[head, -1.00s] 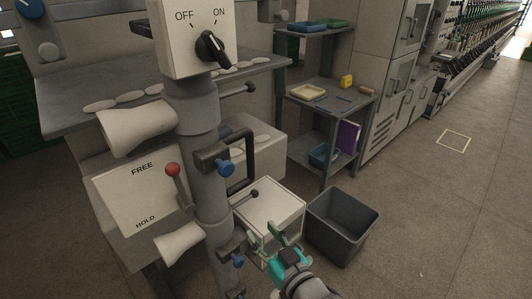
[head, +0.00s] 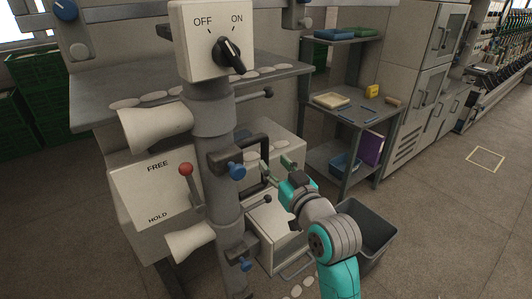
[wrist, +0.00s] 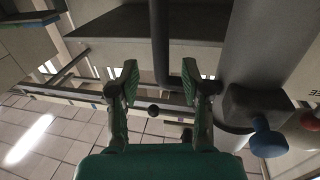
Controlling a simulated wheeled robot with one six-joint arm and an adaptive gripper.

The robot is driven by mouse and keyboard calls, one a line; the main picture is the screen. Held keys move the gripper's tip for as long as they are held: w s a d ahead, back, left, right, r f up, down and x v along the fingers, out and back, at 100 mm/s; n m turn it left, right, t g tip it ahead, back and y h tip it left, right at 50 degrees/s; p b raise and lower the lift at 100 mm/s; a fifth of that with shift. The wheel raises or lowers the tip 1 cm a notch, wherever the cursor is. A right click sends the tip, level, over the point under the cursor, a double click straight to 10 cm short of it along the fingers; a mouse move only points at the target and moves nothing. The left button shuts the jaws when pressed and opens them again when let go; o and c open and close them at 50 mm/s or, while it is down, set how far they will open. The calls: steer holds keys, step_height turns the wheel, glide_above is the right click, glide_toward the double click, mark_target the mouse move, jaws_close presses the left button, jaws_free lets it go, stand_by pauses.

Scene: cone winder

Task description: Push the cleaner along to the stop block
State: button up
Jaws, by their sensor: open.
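I cannot tell for certain which part is the cleaner or the stop block. A dark clamp with a blue knob (head: 236,170) sits on the grey column (head: 212,140), and a black handle loop (head: 264,146) stands beside it. My gripper (head: 276,165) is open and empty, just right of that loop in the head view. In the wrist view my gripper (wrist: 160,75) has its two green fingers apart. A dark bar (wrist: 158,40) shows beyond and between them, apparently not gripped. A blue knob (wrist: 268,138) is at right.
The OFF/ON switch box (head: 212,40) tops the column. A FREE/HOLD panel (head: 155,190) has a red-knobbed lever (head: 186,170). White cones (head: 155,128) stick out left. A grey bin (head: 375,215) and shelf (head: 350,110) stand right. Open floor lies further right.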

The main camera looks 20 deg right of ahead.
mark_target(266, 155)
steer(key=shift+w+a, duration=0.25)
steer(key=shift+w, duration=1.3)
steer(key=shift+w+a, duration=0.2)
steer(key=shift+w, duration=1.35)
jaws_close()
